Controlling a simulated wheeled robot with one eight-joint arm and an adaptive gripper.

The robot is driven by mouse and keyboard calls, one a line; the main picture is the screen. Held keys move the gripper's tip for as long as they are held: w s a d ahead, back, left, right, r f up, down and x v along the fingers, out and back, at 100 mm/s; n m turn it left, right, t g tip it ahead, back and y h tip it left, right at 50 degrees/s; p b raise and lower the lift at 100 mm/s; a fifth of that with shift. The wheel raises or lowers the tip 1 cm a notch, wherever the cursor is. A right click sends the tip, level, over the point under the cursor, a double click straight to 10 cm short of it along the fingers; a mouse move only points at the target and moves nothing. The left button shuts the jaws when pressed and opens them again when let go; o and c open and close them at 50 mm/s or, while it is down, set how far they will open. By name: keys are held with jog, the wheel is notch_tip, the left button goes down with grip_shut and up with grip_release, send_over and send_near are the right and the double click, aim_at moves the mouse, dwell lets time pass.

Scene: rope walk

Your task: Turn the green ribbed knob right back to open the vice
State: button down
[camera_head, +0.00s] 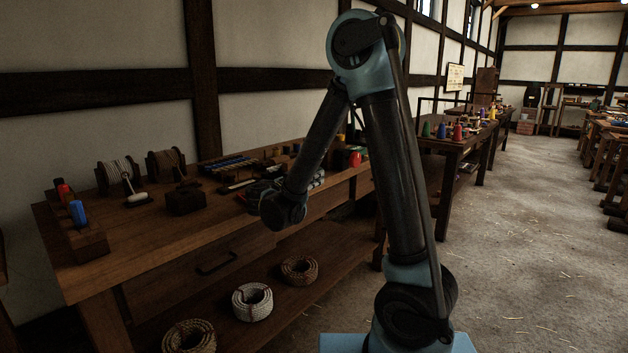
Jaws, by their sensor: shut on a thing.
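My arm reaches down over the workbench (240,228) to my gripper (314,181), which is small, dark and partly hidden behind my own forearm and wrist. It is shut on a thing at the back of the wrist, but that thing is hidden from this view. I cannot make out the green ribbed knob or the vice here. Dark shapes show close around my wrist, and I cannot tell which of them belong to the vice.
Rope coils (252,302) lie on the shelf below. Another table (455,144) stands behind. The floor (540,240) at right is clear.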

jog(key=shift+f+t+h, duration=0.1)
jog(key=shift+t+h, duration=0.2)
dwell(0.4)
jog(key=c, duration=1.7)
grip_release()
jog(key=shift+a, duration=0.1)
jog(key=v, duration=1.1)
jog(key=shift+s+a, duration=0.2)
jog(key=shift+s, duration=0.15)
